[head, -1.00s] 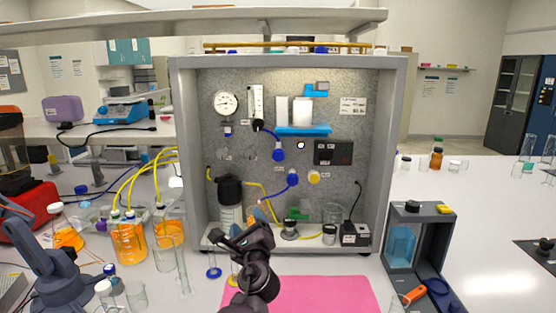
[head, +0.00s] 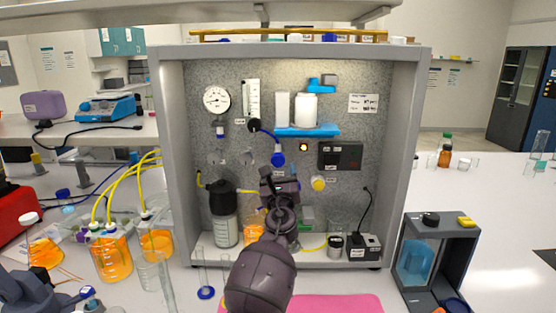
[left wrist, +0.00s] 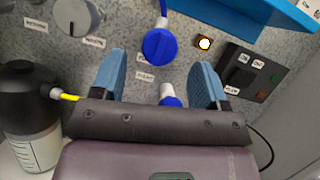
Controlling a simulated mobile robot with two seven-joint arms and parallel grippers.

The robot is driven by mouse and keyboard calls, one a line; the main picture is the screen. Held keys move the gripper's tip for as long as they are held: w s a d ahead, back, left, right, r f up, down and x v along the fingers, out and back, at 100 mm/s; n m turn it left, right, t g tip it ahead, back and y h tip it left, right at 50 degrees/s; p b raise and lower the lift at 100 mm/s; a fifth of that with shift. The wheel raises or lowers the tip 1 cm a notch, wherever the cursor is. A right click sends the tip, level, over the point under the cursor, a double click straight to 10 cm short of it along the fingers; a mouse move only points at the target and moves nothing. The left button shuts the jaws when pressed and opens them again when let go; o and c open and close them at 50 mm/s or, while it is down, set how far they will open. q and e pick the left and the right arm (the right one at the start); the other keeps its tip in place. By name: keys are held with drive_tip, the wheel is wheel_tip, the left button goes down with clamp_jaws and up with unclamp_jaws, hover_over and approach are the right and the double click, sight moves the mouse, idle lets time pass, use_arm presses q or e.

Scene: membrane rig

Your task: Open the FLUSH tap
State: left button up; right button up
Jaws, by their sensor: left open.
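My left gripper (head: 279,178) is in front of the rig's grey panel (head: 350,205), below a blue tap knob (head: 278,158) with a blue tube. In the left wrist view its two blue fingers (left wrist: 158,66) are apart and empty. A second blue tap (left wrist: 171,100) with a pale stem shows between the fingers, partly hidden by the gripper body. The upper blue knob (left wrist: 160,46) is beyond the fingertips. Small labels lie between the two knobs, too blurred to read surely, so I cannot tell which is FLUSH. My right gripper is out of view.
A yellow knob (head: 318,183) is close right of the gripper. A black-capped bottle (head: 224,215) stands at its left, and a black switch box (head: 340,155) is at upper right. A blue shelf (head: 308,131) juts out above. The rig's side walls frame the space.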

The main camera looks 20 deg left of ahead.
sight(278, 164)
use_arm(q)
drive_tip(key=shift+x, duration=2.55)
drive_tip(key=c, duration=0.9)
